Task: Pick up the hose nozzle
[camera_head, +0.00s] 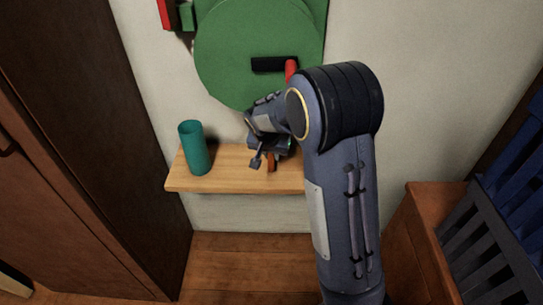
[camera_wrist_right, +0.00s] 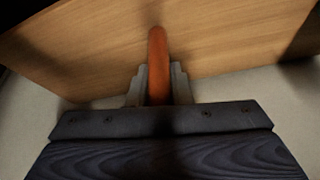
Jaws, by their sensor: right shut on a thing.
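The hose nozzle appears to be the orange-red piece at the wooden shelf (camera_head: 225,180). Only a small part of the nozzle (camera_head: 272,164) shows below my right gripper (camera_head: 268,156) in the head view. In the right wrist view the nozzle (camera_wrist_right: 157,45) stands out as a rounded orange bar between the two grey fingers. My right gripper (camera_wrist_right: 158,86) is shut on it, over the shelf. I cannot tell whether the nozzle still touches the shelf. My left gripper is not in view.
A teal cup (camera_head: 195,148) stands on the shelf, left of my right gripper. A large green disc (camera_head: 235,50) with a black bar (camera_head: 268,64) is on the wall above. A dark wooden cabinet (camera_head: 70,120) is at left. Dark slatted crates (camera_head: 480,250) are at right.

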